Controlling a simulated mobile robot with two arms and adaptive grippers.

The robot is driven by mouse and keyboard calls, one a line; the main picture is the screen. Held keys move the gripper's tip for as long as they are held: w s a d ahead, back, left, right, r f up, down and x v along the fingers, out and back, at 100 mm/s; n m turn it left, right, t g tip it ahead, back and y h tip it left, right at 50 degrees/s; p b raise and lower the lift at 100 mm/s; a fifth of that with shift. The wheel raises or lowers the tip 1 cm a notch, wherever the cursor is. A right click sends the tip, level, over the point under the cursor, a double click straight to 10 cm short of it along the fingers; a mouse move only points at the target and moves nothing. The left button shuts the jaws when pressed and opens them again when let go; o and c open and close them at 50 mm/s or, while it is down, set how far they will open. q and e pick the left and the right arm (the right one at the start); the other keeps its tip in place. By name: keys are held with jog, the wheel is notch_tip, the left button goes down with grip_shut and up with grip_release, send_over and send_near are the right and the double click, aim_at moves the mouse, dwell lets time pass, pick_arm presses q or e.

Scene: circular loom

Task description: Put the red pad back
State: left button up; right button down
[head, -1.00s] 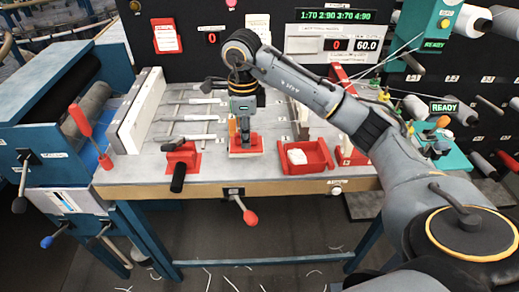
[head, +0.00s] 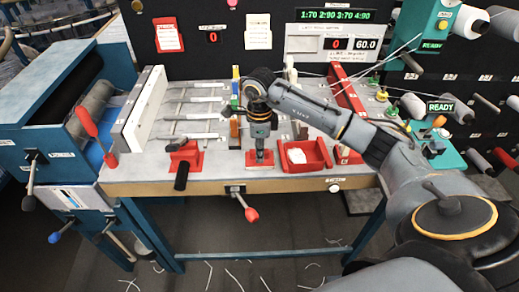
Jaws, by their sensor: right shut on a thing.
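The red pad (head: 251,160) is a small flat red piece low over the front of the loom table, between a red clamp with a black handle and a red tray. My right gripper (head: 260,155) points straight down and is shut on the pad from above, covering its middle. I cannot tell whether the pad touches the tabletop. My left gripper is not in view.
The red tray (head: 318,166) with white pieces stands just right of the pad. Coloured blocks (head: 235,130) stand in a row behind-left. A red-knobbed lever (head: 251,214) juts from the table front.

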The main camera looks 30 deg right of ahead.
jog(key=c, duration=1.7)
grip_release()
jog(key=shift+f, duration=0.2)
jog(key=o, duration=0.5)
jog(key=shift+r, duration=0.15)
jog(key=shift+r, duration=0.55)
notch_tip(320, 180, up, 11)
jog(key=b, duration=0.2)
jog(key=shift+b, duration=0.35)
